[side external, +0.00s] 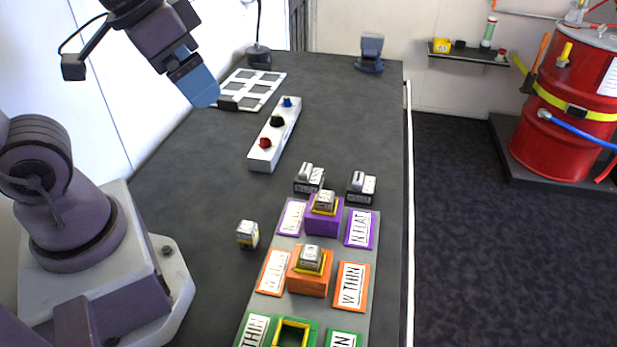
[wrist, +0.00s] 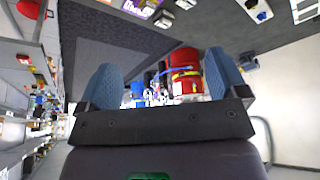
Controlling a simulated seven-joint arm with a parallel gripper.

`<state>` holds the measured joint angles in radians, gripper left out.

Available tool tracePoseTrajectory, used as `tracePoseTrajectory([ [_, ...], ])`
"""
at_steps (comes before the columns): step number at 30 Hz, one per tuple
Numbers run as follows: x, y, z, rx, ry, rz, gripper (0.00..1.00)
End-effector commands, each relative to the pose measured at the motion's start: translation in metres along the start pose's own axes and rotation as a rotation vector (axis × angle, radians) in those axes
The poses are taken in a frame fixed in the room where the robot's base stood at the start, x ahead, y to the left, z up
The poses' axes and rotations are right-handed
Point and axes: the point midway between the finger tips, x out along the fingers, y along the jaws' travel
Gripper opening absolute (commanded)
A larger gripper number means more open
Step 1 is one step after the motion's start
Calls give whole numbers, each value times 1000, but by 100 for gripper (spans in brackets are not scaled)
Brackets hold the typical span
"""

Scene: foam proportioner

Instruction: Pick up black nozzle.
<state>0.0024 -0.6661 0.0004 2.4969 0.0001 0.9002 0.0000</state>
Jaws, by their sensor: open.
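The black nozzle (side external: 277,121) stands in the middle of a white block (side external: 264,157), between a blue nozzle (side external: 287,102) and a red nozzle (side external: 264,143). My gripper (side external: 206,97) is up in the air to the left of the block and above the table, apart from the nozzles. In the wrist view my gripper (wrist: 164,72) shows its two blue fingers spread wide with nothing between them. Part of the white block (wrist: 258,13) shows at the top edge of the wrist view, cut off by the frame.
A white frame with square openings (side external: 243,105) lies behind the block. Purple, orange and green label stations stand on a grey board (side external: 329,254) at the front right, with small grey blocks nearby. A red drum (side external: 567,120) stands off the table. The table between is clear.

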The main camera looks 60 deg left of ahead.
Motion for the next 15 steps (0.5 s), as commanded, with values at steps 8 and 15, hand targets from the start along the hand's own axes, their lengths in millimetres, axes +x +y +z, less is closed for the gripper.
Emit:
tracePoseTrajectory([
  [8,55,-4,-43,45,-253,-18,92],
  [15,124,-13,-85,186,-445,-36,92],
])
